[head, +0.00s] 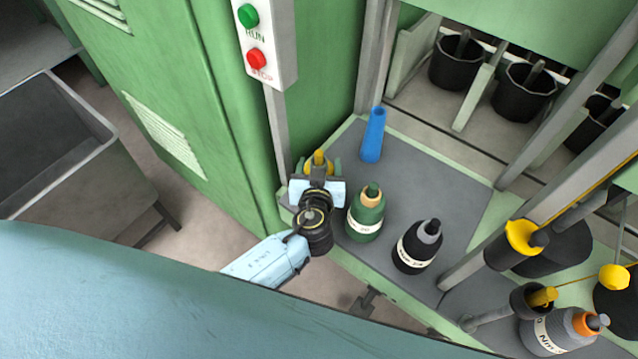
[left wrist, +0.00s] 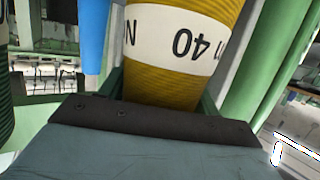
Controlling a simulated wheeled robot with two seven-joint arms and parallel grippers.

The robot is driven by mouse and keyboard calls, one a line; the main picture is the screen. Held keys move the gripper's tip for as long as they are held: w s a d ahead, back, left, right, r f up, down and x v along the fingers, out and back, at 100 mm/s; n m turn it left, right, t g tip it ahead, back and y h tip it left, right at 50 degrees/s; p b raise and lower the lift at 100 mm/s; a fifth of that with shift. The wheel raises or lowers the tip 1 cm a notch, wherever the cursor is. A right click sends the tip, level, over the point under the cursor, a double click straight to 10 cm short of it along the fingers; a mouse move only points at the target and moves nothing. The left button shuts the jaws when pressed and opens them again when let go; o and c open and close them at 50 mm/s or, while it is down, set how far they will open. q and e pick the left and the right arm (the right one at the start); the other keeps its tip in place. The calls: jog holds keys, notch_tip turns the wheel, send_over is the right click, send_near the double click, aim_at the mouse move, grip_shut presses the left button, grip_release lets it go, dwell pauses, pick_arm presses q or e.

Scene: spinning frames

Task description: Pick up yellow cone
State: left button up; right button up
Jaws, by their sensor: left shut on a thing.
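The yellow cone (head: 319,158) stands at the left corner of the grey shelf, mostly hidden behind my left gripper in the head view. In the left wrist view the yellow cone (left wrist: 178,75) fills the middle, with a white label reading "40". My left gripper (head: 317,182) is shut on the cone, with a finger on each side of it. Whether the cone touches the shelf cannot be told. My right gripper is not in view.
A blue tube (head: 373,137), a green cone (head: 365,215) and a black cone (head: 416,248) stand on the grey shelf (head: 445,180). A green cabinet (head: 230,110) with a switch box (head: 270,40) rises at left. Yellow and grey spools crowd the lower right.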

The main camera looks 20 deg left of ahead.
pick_arm(q)
jog(key=shift+r, duration=0.1)
jog(key=shift+c, duration=0.6)
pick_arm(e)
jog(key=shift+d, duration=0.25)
